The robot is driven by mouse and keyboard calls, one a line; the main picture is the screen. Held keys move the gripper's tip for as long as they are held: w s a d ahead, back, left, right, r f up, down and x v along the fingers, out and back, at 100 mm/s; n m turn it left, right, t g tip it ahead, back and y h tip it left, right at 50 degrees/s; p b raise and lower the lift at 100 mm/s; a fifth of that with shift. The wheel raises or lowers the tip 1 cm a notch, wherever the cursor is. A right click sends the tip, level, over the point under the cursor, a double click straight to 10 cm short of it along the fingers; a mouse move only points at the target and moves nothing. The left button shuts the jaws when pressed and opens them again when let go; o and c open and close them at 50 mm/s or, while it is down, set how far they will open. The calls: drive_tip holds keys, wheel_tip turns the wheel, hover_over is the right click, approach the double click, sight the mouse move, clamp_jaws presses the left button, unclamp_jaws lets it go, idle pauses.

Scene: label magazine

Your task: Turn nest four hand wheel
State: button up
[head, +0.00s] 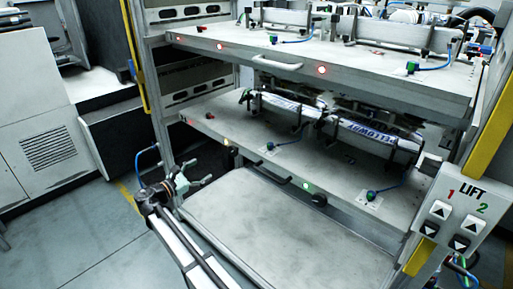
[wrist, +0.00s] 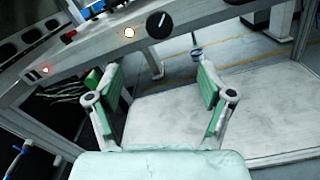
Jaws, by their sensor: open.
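A black round hand wheel (head: 319,200) sits on the front edge of the lower shelf, right of a lit lamp. My gripper (head: 203,172) is left of the wheel in the head view, by the shelf's left front corner. In the wrist view my gripper (wrist: 158,72) is open, its green-padded fingers spread wide, with nothing between them. It is apart from the wheel.
The lower shelf (head: 240,135) has lamps along its front edge and cartridges with printed labels on it. The upper shelf (head: 380,75) overhangs it. A pale bottom platform (head: 260,230) lies below, bare. A lift control box (head: 458,215) stands at the right.

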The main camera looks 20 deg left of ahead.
sight(231, 151)
drive_tip(key=shift+n, duration=0.3)
drive_tip(key=b+x, duration=0.1)
drive_tip(key=x, duration=1.6)
drive_tip(key=shift+s, duration=0.1)
drive_tip(key=c, duration=1.2)
